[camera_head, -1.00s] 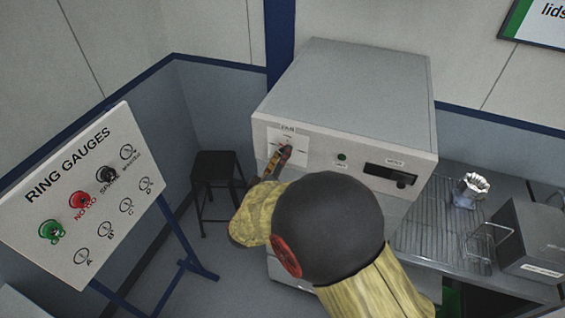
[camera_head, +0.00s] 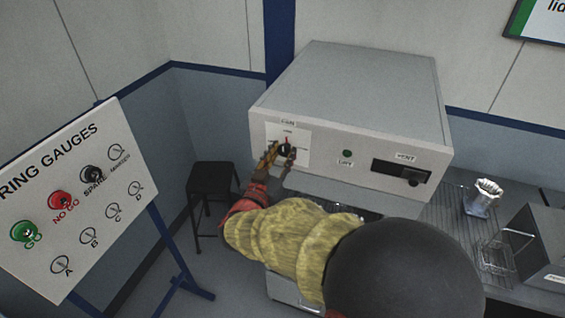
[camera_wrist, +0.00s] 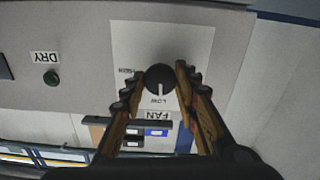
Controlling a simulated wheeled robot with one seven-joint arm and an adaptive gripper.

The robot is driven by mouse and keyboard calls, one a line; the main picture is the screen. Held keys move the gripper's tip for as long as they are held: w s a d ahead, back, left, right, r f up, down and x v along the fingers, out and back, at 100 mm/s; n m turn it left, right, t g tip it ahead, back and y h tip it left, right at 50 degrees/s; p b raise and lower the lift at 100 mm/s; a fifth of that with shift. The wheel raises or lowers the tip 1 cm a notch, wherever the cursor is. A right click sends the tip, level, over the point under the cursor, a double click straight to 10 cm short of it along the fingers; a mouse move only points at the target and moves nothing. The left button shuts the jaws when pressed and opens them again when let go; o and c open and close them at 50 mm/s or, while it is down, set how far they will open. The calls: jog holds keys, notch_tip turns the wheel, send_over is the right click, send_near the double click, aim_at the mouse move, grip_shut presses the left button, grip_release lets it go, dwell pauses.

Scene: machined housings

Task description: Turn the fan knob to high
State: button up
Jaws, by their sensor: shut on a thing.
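The fan knob (camera_head: 286,149) is a small dark round knob on a white plate at the left of the grey machine's (camera_head: 360,95) front. In the wrist view the knob (camera_wrist: 160,78) shows upside down, its pale pointer line towards the word LOW, on the FAN label's side. My gripper (camera_head: 278,156) is shut on the knob, one finger on each side. The wrist view shows the fingertips (camera_wrist: 160,74) at both sides of it.
A green DRY lamp (camera_head: 347,153) and a dark vent slider (camera_head: 402,172) lie right of the knob. A ring gauge board (camera_head: 75,200) stands at left, a black stool (camera_head: 212,180) behind it.

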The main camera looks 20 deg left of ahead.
jog(key=m+b, duration=0.2)
jog(key=b, duration=0.1)
jog(key=f+m+b, duration=0.1)
jog(key=m+b, duration=0.1)
jog(key=m, duration=0.1)
jog(key=shift+m+b, duration=0.3)
jog(key=shift+b, duration=0.1)
jog(key=m+b, duration=0.4)
jog(key=b, duration=0.1)
jog(key=shift+m, duration=0.3)
jog(key=m+b, duration=0.5)
jog(key=b, duration=0.1)
jog(key=m+b, duration=0.3)
jog(key=m, duration=0.1)
jog(key=shift+r+b, duration=0.25)
jog(key=shift+b, duration=0.05)
jog(key=o, duration=1.2)
jog(key=shift+r, duration=0.2)
jog(key=shift+c, duration=0.2)
